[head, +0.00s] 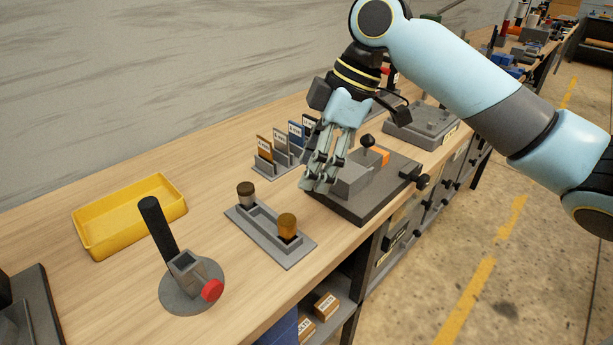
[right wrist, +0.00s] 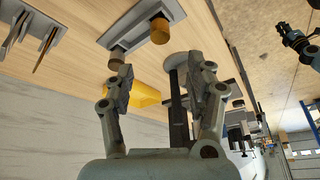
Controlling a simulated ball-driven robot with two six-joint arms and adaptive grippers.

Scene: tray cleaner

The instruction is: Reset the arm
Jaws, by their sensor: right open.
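My right gripper (head: 320,178) hangs over the bench, pointing down in front of the grey block of a dark fixture (head: 350,205). It is open and empty; its two fingers stand apart in the right wrist view (right wrist: 163,82). The right arm comes in from the right side of the head view. I cannot tell from these views whether the fingertips touch the block. My left gripper is not in view.
A grey holder (head: 268,235) with a brown and an amber knob, a black-handled stand (head: 190,285), a yellow tray (head: 100,237) and a card rack (head: 265,168) stand on the bench. Another grey fixture (head: 420,125) is behind. Bare wood lies between them.

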